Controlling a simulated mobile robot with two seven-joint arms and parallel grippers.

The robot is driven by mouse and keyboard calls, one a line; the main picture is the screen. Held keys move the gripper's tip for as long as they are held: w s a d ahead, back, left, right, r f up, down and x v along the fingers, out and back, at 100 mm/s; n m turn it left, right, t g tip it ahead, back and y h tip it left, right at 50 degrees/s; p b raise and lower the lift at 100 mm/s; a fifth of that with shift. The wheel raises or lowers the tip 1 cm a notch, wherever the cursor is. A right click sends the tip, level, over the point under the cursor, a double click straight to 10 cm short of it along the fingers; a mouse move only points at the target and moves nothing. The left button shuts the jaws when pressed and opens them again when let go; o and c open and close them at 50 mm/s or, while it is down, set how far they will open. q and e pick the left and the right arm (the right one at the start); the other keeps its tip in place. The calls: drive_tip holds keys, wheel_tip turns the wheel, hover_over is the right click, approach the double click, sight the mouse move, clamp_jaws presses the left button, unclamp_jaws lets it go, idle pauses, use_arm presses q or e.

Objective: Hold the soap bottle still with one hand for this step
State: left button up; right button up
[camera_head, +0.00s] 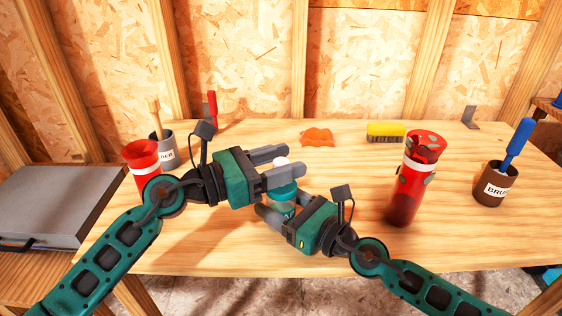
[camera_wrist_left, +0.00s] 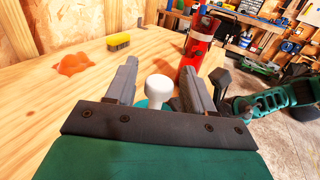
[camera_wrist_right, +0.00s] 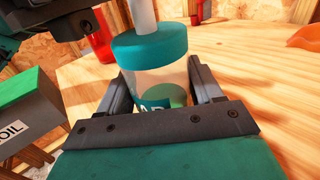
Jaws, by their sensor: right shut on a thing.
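The soap bottle has a clear body, a teal cap and a white pump top. In the head view its teal cap (camera_head: 283,191) shows between my two grippers. My right gripper (camera_head: 277,205) is shut on the clear body (camera_wrist_right: 150,82), with one finger on each side below the teal cap. The bottle stands upright on the table, its base hidden. My left gripper (camera_head: 291,160) is open at the top of the bottle. In the left wrist view the white pump top (camera_wrist_left: 159,88) is between its fingers, with gaps on both sides.
A tall red container (camera_head: 404,200) stands to the right, beside a brown cup (camera_head: 494,186) with a blue-handled tool. A yellow brush (camera_head: 386,130) and an orange object (camera_head: 317,137) lie behind. A red cup (camera_head: 143,155) and a grey cup (camera_head: 167,152) stand left.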

drive_tip(key=shift+f, duration=0.1)
use_arm(q)
drive_tip(key=v, duration=1.2)
drive_tip(key=shift+w, duration=0.1)
use_arm(e)
drive_tip(key=o, duration=1.2)
